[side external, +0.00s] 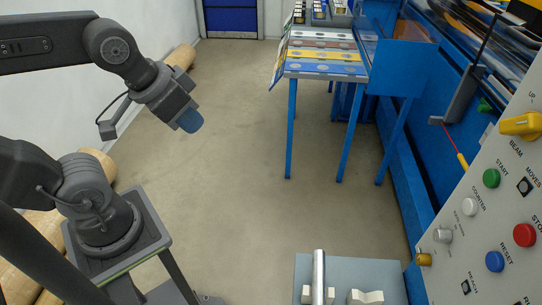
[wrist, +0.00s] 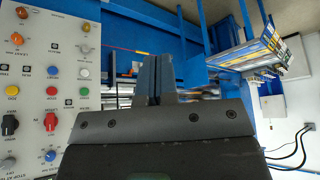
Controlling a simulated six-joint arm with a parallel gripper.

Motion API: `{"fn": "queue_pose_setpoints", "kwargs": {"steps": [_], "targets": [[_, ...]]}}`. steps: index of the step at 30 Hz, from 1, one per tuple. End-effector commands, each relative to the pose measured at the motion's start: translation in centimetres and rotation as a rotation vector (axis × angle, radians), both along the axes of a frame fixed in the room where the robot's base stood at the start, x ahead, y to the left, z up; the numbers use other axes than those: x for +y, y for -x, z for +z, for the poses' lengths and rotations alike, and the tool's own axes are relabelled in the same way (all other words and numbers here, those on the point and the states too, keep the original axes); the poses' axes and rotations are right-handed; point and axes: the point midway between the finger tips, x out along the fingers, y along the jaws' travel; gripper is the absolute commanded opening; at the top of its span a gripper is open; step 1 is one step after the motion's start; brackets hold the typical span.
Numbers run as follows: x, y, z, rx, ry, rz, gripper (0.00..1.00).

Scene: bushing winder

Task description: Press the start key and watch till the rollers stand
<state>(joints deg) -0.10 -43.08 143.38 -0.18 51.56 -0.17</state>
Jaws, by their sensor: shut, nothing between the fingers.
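The green start key (side external: 491,178) is on the sloping grey control panel (side external: 490,215) at the right of the side view. In the wrist view the green key (wrist: 85,91) is left of the fingers. My gripper (side external: 190,120) is at the upper left of the side view, far from the panel and touching nothing. In the wrist view its fingers (wrist: 157,80) are together and empty. Shiny rollers (side external: 455,38) lie in the blue machine at the upper right. The still frames do not show whether they turn.
Other keys include a red stop (side external: 525,235), a blue reset (side external: 495,261) and a yellow knob (side external: 521,125). A blue-legged table (side external: 325,66) stands at the back. A grey bench with a metal rod (side external: 319,275) is in front. The floor between is clear.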

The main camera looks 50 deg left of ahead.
Motion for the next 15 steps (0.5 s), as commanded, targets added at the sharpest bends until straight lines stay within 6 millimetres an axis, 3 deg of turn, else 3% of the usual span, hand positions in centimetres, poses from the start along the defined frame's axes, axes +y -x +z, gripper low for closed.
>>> {"fn": "queue_pose_setpoints", "kwargs": {"steps": [11,15], "targets": [[0.0,-0.1,0.0,-0.002,-0.005,-0.007,0.0],[-0.1,-1.5,0.3,-0.031,-0.037,-0.055,0.0]]}}
